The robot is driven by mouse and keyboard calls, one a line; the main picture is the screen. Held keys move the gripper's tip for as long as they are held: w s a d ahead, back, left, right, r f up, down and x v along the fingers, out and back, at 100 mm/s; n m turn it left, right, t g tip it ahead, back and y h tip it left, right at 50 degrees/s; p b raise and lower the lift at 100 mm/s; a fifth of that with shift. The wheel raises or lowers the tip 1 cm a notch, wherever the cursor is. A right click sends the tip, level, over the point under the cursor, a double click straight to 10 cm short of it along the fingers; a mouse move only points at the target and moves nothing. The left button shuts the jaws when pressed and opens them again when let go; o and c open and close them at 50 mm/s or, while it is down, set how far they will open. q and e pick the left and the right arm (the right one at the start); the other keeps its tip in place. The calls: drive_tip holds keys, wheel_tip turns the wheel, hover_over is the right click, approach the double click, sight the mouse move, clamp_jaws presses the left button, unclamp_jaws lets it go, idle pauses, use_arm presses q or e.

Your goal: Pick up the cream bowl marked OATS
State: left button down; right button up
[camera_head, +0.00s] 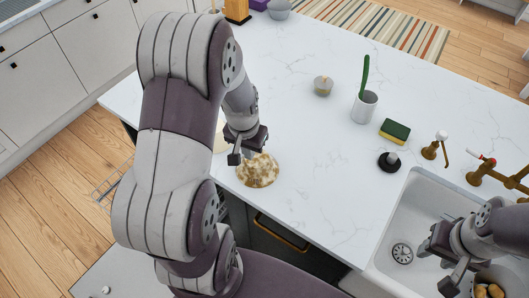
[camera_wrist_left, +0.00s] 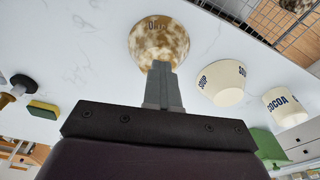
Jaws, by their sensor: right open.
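The bowl marked OATS (camera_head: 258,172) stands near the front edge of the white counter. It looks mottled brown and cream; in the left wrist view (camera_wrist_left: 160,42) the dark lettering shows near its far side. My left gripper (camera_head: 243,156) is low at the bowl's left rear side in the head view. Its fingers overlap the near part of the bowl in the left wrist view, so their spacing and any contact are unclear.
A cream SOUP bowl (camera_wrist_left: 222,84) and a COCOA container (camera_wrist_left: 282,104) stand beside the OATS bowl.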

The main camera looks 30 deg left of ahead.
use_arm(q)
drive_tip(key=s+r, duration=0.1)
drive_tip(key=s+a+r, duration=0.1)
drive_tip(key=s, duration=0.2)
drive_tip(key=shift+a+r+b, duration=0.3)
drive_tip(key=shift+a+r, duration=0.1)
drive_tip(key=c, duration=1.9)
unclamp_jaws()
drive_tip(key=o, duration=1.5)
